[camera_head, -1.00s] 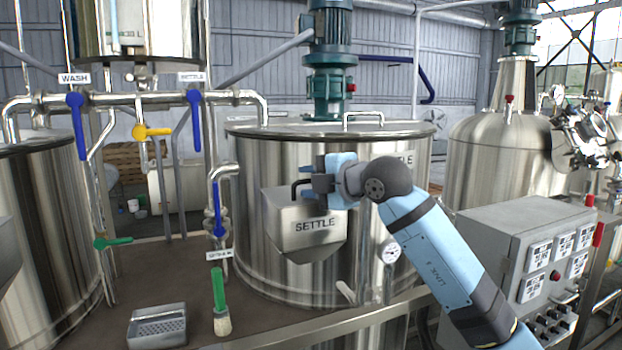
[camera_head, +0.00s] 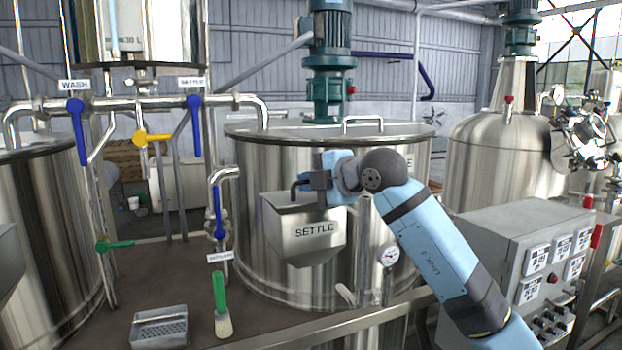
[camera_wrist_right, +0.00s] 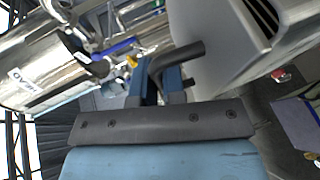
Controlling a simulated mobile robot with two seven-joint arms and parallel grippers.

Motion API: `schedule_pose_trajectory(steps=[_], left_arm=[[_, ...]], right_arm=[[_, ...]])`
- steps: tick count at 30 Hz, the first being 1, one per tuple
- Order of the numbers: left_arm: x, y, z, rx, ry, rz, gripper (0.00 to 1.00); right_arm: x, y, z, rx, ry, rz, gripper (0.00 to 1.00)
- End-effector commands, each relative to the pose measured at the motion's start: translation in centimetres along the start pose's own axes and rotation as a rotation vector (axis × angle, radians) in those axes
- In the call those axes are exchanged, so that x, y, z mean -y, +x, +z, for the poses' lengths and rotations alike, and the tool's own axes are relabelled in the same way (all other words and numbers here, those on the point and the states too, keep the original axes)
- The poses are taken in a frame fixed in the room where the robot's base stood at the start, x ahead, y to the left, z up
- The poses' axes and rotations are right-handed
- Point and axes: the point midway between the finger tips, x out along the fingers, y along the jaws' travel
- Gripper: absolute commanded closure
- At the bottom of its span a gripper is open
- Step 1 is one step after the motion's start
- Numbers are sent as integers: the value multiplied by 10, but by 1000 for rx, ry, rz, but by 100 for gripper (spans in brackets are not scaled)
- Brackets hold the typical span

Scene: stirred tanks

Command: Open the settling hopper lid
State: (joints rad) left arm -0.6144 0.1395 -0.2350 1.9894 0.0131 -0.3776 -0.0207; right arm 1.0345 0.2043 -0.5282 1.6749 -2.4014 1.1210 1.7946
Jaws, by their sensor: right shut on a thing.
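The settling hopper (camera_head: 305,240) is a grey metal box labelled SETTLE on the front of the middle steel tank (camera_head: 265,170). Its lid (camera_head: 282,203) looks down flat on top. A black bent handle (camera_head: 295,188) rises from the lid at the left. My right gripper (camera_head: 306,181) reaches in from the right above the lid and is shut on the handle. In the right wrist view the dark handle (camera_wrist_right: 185,56) passes between the blue fingers (camera_wrist_right: 161,88), beside the grey hopper. The wrist partly hides the lid's right side. My left gripper is not in view.
A grey control box (camera_head: 520,240) stands at the right. A gauge (camera_head: 388,255) is right of the hopper. Pipes with blue valve handles (camera_head: 194,115) stand at the left.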

Motion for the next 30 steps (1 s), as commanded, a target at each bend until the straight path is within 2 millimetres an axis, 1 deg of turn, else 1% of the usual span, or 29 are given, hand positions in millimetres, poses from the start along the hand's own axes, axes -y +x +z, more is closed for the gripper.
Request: schedule_pose_trajectory(steps=[1,3,9,15,20,30], left_arm=[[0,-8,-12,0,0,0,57],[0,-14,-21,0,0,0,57],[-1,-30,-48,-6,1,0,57],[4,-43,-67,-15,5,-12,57],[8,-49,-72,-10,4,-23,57],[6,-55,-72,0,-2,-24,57]], right_arm=[[-13,-2,-1,-1,12,-25,100],[-20,-1,-1,0,30,-72,100],[-35,3,2,1,90,-213,100],[-46,9,4,0,141,-337,100],[-51,14,6,0,170,-408,100],[-52,19,8,0,195,-468,100]])
